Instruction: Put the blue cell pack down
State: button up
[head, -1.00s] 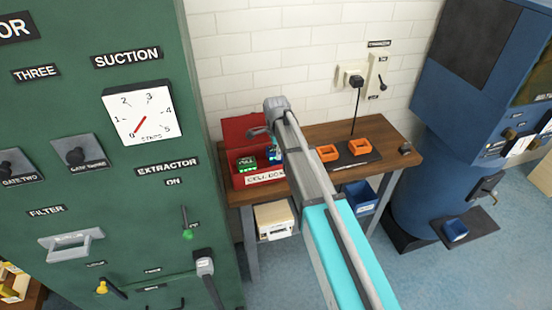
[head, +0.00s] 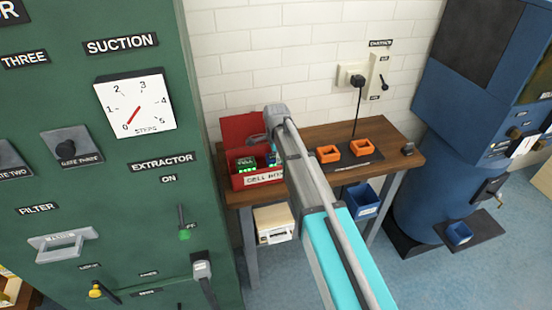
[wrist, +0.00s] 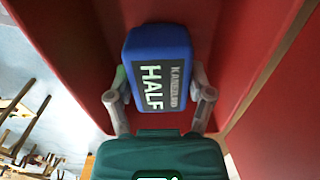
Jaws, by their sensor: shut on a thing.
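The blue cell pack (wrist: 157,65), labelled HALF, sits between the two fingers of my gripper (wrist: 160,98) in the wrist view. The fingers are shut on its sides. Red walls of the cell box (wrist: 75,40) surround it. A dark green pack (wrist: 160,155) is close beside it at the bottom of that view. In the head view the open red cell box (head: 262,179) stands at the left end of the wooden bench, and the blue pack (head: 271,158) shows at its right part, partly hidden by my arm. I cannot tell whether the pack touches the box floor.
Two orange holders (head: 360,147) on a dark mat stand right of my arm on the bench (head: 320,133). The box's raised red lid (head: 240,130) is behind it. A green cabinet (head: 200,110) rises close on the left. A blue bin (head: 361,199) is below the bench.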

jog(key=o, duration=1.2)
jog(key=shift+o, duration=0.2)
jog(key=shift+r, duration=0.15)
notch_tip(320, 180, up, 12)
jog(key=p, duration=1.2)
jog(key=shift+s, duration=0.1)
jog(key=s+d+n, duration=1.4)
jog(key=s+d, duration=0.6)
jog(key=s, duration=0.2)
jog(key=shift+s, duration=0.25)
